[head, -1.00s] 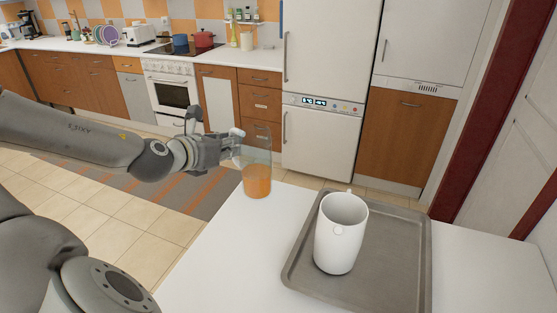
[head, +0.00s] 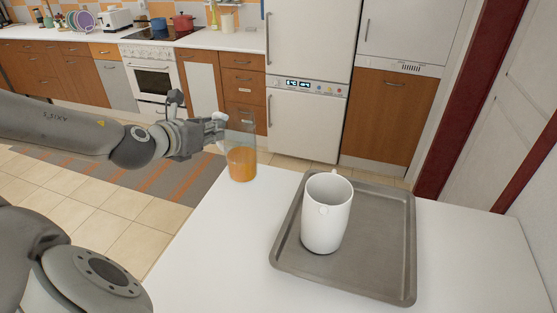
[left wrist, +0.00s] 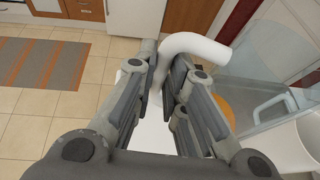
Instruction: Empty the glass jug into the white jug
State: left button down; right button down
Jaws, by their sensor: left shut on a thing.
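The glass jug (head: 242,162) is clear, upright, with orange liquid in its lower part, at the far left corner of the white table. My left gripper (head: 217,128) is shut on its handle. In the left wrist view the pale handle (left wrist: 196,45) lies between the fingers (left wrist: 165,80), with the glass wall to the right. I cannot tell whether the jug's base touches the table. The white jug (head: 326,215) stands upright on a grey tray (head: 375,262), right of and nearer than the glass jug. Its contents are hidden. My right gripper is not in view.
The white table (head: 215,260) is clear left of the tray. Behind it stand a fridge (head: 305,120) and a wooden cabinet (head: 390,118). A counter with a stove (head: 160,36) and pots runs along the back. A striped rug (head: 150,178) lies on the tiled floor.

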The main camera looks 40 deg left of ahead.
pick_arm(q)
jog(key=shift+w+r, duration=0.1)
jog(key=shift+w, duration=0.35)
jog(key=w+d+f+m+h+p, duration=0.2)
jog(key=w+d+m+h, duration=0.1)
jog(key=w, duration=0.3)
jog(key=w+d+f+m+g+h+p, duration=0.1)
jog(key=w+d+f+m+h+p, duration=0.2)
jog(key=w, duration=0.3)
jog(key=w+d+f+m+h+p, duration=0.2)
jog(key=w+d+m+h+p, duration=0.1)
jog(key=w+d+h, duration=0.1)
jog(key=w+d, duration=0.1)
jog(key=w, duration=0.1)
jog(key=shift+w+d+f+g, duration=0.3)
jog(key=shift+f, duration=0.05)
jog(key=shift+s+d, duration=0.1)
